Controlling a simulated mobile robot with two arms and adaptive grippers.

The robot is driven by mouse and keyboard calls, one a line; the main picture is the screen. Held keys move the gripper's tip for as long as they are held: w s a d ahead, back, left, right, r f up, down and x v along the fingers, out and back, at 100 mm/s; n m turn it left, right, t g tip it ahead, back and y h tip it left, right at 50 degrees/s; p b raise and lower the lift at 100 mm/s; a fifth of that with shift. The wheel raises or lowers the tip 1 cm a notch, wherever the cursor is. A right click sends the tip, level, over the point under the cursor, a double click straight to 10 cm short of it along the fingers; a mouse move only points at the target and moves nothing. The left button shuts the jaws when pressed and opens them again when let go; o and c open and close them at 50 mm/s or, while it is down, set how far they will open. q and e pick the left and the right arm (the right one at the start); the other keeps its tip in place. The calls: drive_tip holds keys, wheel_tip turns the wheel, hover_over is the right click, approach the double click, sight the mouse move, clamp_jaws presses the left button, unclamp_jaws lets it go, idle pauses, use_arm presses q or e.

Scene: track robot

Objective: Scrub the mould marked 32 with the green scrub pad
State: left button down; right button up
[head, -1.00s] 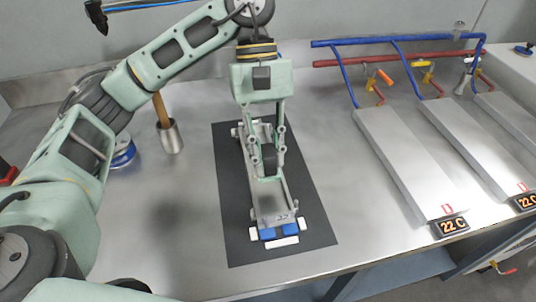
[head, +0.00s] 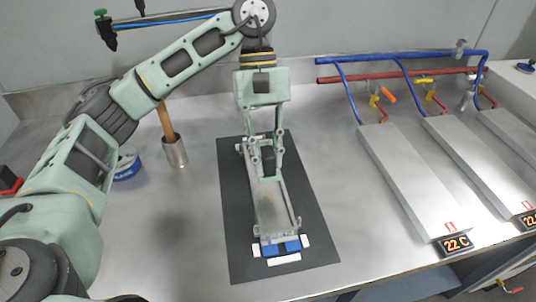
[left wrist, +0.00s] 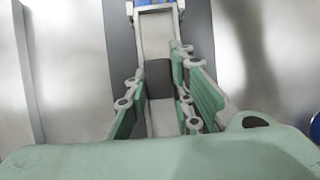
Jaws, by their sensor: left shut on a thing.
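The mould (head: 268,203) is a long, narrow grey metal tray lying on a black mat (head: 315,225). Its end marking is too small to read now. My left gripper (head: 267,160) reaches down over its far half, fingers to both sides of a dark block with a thin green edge, which I take to be the green scrub pad (head: 268,158). The pad also shows in the left wrist view (left wrist: 158,78), between the fingers and over the tray. The fingers hide much of the mould's far end. I cannot tell if the pad touches the mould's floor. My right gripper is not in view.
Blue blocks (head: 291,246) and white pieces lie at the mould's near end. A metal cup (head: 175,153) with a wooden handle and a blue-and-white tin (head: 127,165) stand left. Metal plates (head: 403,180) with displays and pipes fill the right. The steel table between is clear.

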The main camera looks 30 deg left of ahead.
use_arm(q)
drive_tip(key=shift+w, duration=0.1)
drive_tip(key=shift+w+a+r+p, duration=0.1)
drive_tip(key=shift+w+a+p, duration=0.2)
drive_tip(key=shift+w+a, duration=0.55)
drive_tip(key=shift+w, duration=0.15)
drive_tip(key=shift+p, duration=0.3)
drive_tip(key=shift+w+a+p, duration=0.5)
drive_tip(key=shift+w+a, duration=0.25)
drive_tip(key=shift+w, duration=0.3)
